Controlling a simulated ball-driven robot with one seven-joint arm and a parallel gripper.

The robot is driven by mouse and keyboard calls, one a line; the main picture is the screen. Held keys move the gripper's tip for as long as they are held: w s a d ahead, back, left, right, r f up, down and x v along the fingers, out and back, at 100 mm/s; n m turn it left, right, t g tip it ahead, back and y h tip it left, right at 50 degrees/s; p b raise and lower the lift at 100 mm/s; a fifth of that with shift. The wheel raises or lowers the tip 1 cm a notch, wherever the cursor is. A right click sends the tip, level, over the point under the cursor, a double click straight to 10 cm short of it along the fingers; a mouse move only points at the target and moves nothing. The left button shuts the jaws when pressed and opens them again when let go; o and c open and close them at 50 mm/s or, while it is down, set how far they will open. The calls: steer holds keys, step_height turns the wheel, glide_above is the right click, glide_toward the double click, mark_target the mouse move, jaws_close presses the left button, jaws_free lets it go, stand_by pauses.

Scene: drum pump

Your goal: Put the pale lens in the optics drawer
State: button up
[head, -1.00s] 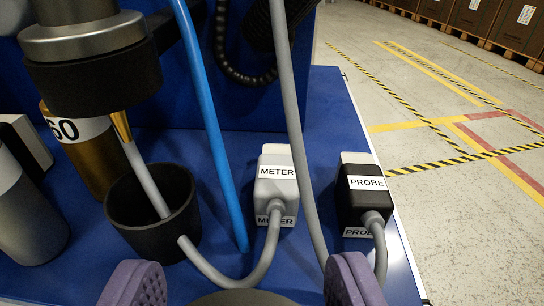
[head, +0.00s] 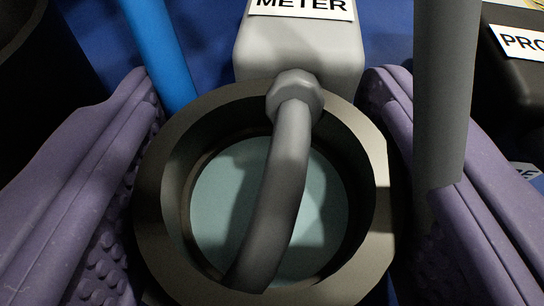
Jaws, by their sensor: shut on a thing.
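The pale lens (head: 235,190) is a pale blue-green disc in a thick dark metal ring (head: 160,215), in the middle of the head view. My gripper (head: 263,185) has a purple ribbed finger on each side of that ring and is shut on it. The grey cable (head: 280,195) of the METER plug crosses over the far rim and in front of the lens face, hiding part of it. Its lower end passes out of sight at the near inner edge of the ring. No optics drawer shows in this view.
The grey METER block (head: 300,50) stands just beyond the ring. A blue tube (head: 160,50) rises at the left and a thick grey tube (head: 440,90) passes in front of the right finger. The black PROBE block (head: 510,75) is at the right. Room is tight here.

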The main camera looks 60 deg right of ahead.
steer(key=shift+r, duration=0.15)
steer(key=o, duration=0.8)
steer(key=shift+f, duration=0.2)
steer(key=shift+r, duration=0.15)
